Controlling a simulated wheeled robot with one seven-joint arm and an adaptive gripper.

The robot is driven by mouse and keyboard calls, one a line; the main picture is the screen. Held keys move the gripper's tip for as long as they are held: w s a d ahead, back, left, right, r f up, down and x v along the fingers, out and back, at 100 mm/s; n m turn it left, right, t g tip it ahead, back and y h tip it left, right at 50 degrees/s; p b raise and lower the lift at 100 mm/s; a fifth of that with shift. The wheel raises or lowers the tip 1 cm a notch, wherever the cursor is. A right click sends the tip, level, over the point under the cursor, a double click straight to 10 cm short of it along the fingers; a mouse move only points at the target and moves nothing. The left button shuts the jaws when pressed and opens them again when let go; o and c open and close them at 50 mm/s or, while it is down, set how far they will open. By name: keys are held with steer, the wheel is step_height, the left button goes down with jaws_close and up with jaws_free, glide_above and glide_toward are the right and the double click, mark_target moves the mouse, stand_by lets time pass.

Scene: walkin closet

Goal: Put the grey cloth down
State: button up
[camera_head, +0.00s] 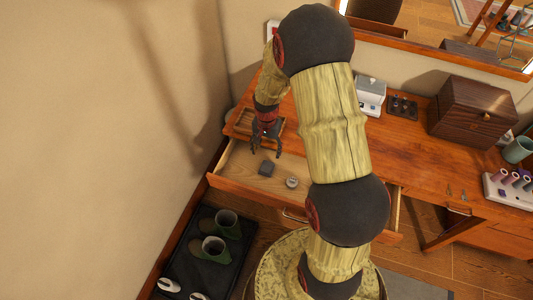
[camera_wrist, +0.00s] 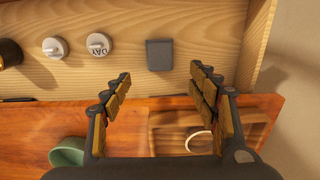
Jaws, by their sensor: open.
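A small dark grey folded square, which looks like the grey cloth (camera_head: 266,168), lies flat on the pale wood floor of the open drawer (camera_head: 235,167). In the wrist view the grey cloth (camera_wrist: 159,54) lies just beyond my fingertips, between their lines, touching neither finger. My gripper (camera_head: 266,151) hangs over the back part of the drawer, near the desk's front edge. In the wrist view my gripper (camera_wrist: 160,73) has its fingers spread wide, with nothing between them.
A round pale item (camera_head: 291,182) lies beside the cloth; the wrist view shows two. A wooden tray (camera_wrist: 155,119) and a green mug (camera_wrist: 67,152) are on the desktop. A brown box (camera_head: 472,108) stands right. Shoes on a black mat (camera_head: 190,260) lie below.

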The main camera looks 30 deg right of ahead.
steer(key=s+a+r+n+t, duration=0.1)
steer(key=s+a+r+n, duration=0.15)
steer(key=r, duration=0.55)
steer(key=s+a+r+n+t, duration=0.1)
steer(key=a+r, duration=0.2)
steer(key=r, duration=0.4)
steer(key=s+a+r+n+t, duration=0.1)
steer(key=a+r, duration=0.1)
steer(key=r, duration=0.6)
steer(key=s+a+r+n+t, duration=0.1)
steer(key=s+a+r+n, duration=0.2)
steer(key=s+r, duration=0.2)
steer(key=s+a+r+n+t, duration=0.1)
steer(key=s+a+r+n, duration=0.2)
steer(key=s+r, duration=0.3)
steer(key=s+a, duration=0.1)
steer(key=s, duration=0.3)
steer(key=shift+s+t, duration=0.3)
steer(key=shift+s, duration=0.1)
steer(key=shift+r, duration=0.1)
